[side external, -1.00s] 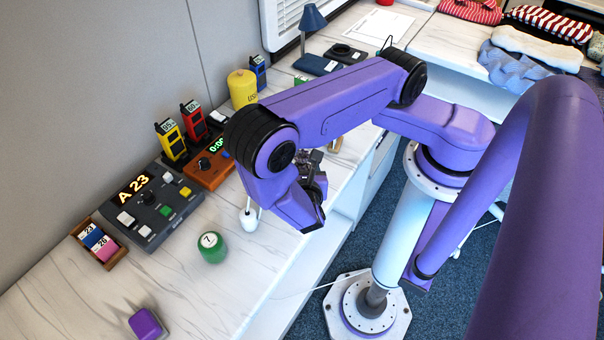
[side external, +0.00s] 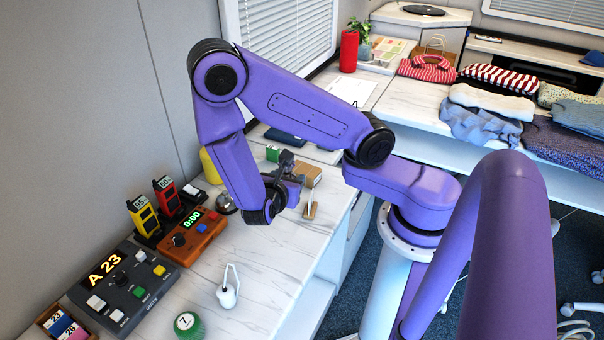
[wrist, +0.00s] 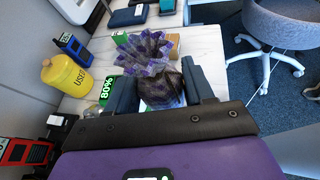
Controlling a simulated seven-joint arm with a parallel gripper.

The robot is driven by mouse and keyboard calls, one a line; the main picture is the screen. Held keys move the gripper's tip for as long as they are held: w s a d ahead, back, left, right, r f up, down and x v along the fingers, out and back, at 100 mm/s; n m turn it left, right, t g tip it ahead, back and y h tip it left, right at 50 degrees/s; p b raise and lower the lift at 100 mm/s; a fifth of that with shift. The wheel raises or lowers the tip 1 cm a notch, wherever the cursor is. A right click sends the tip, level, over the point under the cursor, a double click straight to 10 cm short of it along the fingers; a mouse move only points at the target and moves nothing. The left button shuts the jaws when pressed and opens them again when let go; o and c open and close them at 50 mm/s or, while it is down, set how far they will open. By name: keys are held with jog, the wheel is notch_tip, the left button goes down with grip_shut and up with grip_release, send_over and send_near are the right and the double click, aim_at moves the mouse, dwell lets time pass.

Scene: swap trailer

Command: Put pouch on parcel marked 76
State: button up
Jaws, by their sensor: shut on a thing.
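The pouch (wrist: 145,55) is dark purple with a light pattern and a gathered, ruffled top. My gripper (wrist: 158,88) is shut on it in the wrist view, one finger on each side. In the side view my gripper (side external: 290,180) is over the back part of the counter, and the pouch cannot be made out there. A brown box (side external: 310,172) is just beyond my gripper. Part of a brown box also shows behind the pouch in the wrist view (wrist: 173,42). I cannot read the number 76 on any box.
A yellow canister (wrist: 65,76) and a blue handheld device (wrist: 72,47) stand near the wall. An orange timer (side external: 194,238), a grey control panel (side external: 122,285), a white item with a loop (side external: 228,291) and a green round item (side external: 188,325) are on the nearer counter.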

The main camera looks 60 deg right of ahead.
jog(key=s+d+r+m+g, duration=0.1)
jog(key=d+r+m+g, duration=0.1)
jog(key=d, duration=0.4)
jog(key=s+d+r+m+g, duration=0.2)
jog(key=d+m+g, duration=0.1)
jog(key=d, duration=0.4)
jog(key=shift+d+m+g, duration=0.2)
jog(key=shift+m+g, duration=0.2)
jog(key=shift+g, duration=0.5)
jog(key=w+d+f, duration=0.1)
jog(key=w, duration=0.1)
jog(key=w+d+f, duration=0.1)
jog(key=w+d, duration=0.1)
jog(key=w, duration=0.1)
jog(key=w+d+f, duration=0.1)
jog(key=w+f, duration=0.1)
jog(key=shift+w+d, duration=0.25)
jog(key=shift+d, duration=0.15)
send_over(296, 166)
notch_tip(296, 166, down, 6)
jog(key=shift+r, duration=0.2)
jog(key=shift+f, duration=1.55)
jog(key=shift+f, duration=0.1)
jog(key=o, duration=1)
